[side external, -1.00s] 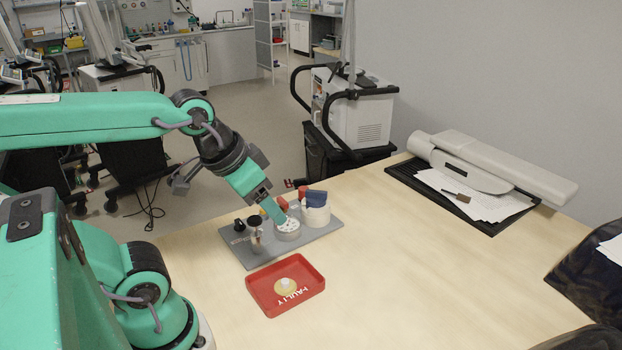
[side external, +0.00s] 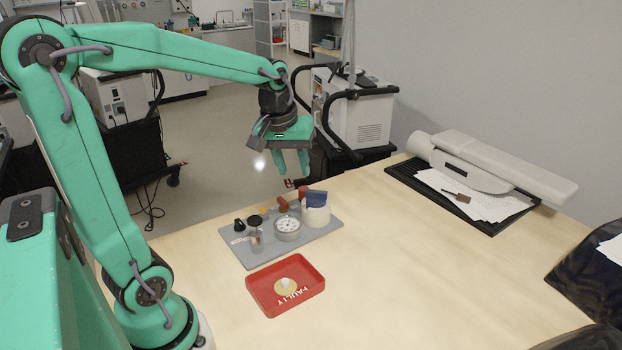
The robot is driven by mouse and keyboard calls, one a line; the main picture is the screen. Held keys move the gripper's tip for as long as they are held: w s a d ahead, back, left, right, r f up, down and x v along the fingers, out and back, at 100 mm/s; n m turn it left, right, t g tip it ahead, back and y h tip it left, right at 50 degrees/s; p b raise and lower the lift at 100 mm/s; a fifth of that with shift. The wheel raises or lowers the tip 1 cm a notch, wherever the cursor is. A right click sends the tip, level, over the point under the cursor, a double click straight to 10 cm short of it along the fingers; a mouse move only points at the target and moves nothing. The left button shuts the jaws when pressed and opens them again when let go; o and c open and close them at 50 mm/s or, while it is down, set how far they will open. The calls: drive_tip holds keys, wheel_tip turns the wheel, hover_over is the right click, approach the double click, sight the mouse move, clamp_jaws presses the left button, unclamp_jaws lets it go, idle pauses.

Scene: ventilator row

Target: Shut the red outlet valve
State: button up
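A grey board (side external: 262,257) on the table carries several small fittings. Small red parts stand behind the white-faced round gauge (side external: 287,226): one red part (side external: 283,204) just behind it and another red part (side external: 303,191) further back, beside a white cylinder (side external: 316,214) with a blue top (side external: 316,198). I cannot tell which red part is the outlet valve, or whether it is shut. My gripper (side external: 292,170) hangs above and behind the board, fingers pointing down and apart, empty, touching nothing.
A red tray (side external: 262,302) marked FAULTY holds a small round yellowish piece (side external: 286,286) in front of the board. Black-capped fittings (side external: 255,222) stand on the board's left. A black mat with papers (side external: 470,197) and a grey device (side external: 500,167) lie at back right. Mid-table right is clear.

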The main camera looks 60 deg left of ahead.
drive_tip(key=w+a+f+n+g, duration=0.2)
drive_tip(key=w+a+f+n, duration=0.3)
drive_tip(key=a, duration=0.3)
drive_tip(key=n, duration=0.4)
hover_over(283, 200)
drive_tip(key=shift+g+h, duration=0.4)
wheel_tip(283, 200, down, 7)
drive_tip(key=shift+f, duration=0.2)
drive_tip(key=shift+f, duration=0.15)
drive_tip(key=shift+f, duration=3.75)
clamp_jaws()
